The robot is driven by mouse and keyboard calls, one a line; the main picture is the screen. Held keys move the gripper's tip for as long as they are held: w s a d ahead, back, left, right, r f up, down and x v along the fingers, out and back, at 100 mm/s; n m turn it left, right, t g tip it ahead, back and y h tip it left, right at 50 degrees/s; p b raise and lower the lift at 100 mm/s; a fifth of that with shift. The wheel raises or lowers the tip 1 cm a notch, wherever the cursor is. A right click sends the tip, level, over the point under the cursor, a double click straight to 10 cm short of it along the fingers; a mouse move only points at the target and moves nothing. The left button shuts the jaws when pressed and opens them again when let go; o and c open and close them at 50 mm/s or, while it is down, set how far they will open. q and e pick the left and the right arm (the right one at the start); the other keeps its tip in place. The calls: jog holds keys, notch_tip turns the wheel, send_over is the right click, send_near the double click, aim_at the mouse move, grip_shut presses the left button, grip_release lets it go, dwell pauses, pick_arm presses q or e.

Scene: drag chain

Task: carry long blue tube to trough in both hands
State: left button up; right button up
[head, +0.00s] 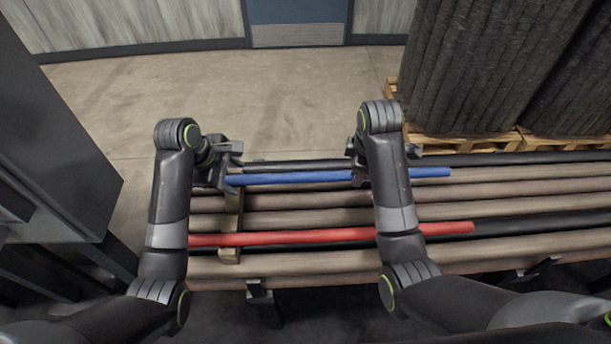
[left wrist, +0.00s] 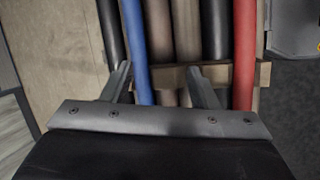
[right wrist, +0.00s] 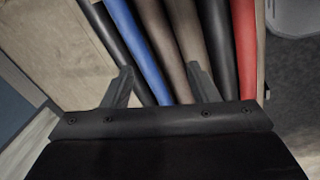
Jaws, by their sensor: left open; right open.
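The long blue tube (head: 290,178) lies across the far part of a row of brown and black tubes, running left to right. My left gripper (head: 222,155) is open over its left end. In the left wrist view the blue tube (left wrist: 139,50) runs between the spread fingers (left wrist: 161,82), nearer the left one. My right gripper (head: 358,165) is open over its right part, partly hidden by my arm. In the right wrist view the blue tube (right wrist: 141,48) passes between the open fingers (right wrist: 158,84), nearer the left one. I cannot make out a trough.
A red tube (head: 290,238) lies nearer me on the row, and black tubes (head: 300,164) lie beside the blue one. A wooden crosspiece (head: 231,215) sits at left. Dark upright rolls (head: 480,70) stand on a pallet (head: 460,142) at back right. The floor behind is clear.

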aim_at(334, 173)
pick_arm(q)
jog(key=w+d+r+n, duration=0.2)
jog(key=w+d+r, duration=0.2)
jog(key=r, duration=0.1)
jog(key=shift+n+h, duration=0.3)
jog(key=shift+h, duration=0.1)
pick_arm(e)
jog(key=w+a+r+n, duration=0.3)
jog(key=a+r, duration=0.1)
jog(key=r, duration=0.1)
jog(key=shift+w+a+r, duration=0.2)
jog(key=shift+w, duration=0.15)
pick_arm(q)
jog(key=shift+w, duration=0.1)
jog(key=x, duration=1.7)
jog(key=shift+s+f, duration=0.3)
pick_arm(e)
jog(key=x, duration=1.7)
jog(key=shift+f, duration=0.25)
pick_arm(q)
grip_shut()
pick_arm(e)
grip_shut()
pick_arm(q)
jog(key=shift+r, duration=0.1)
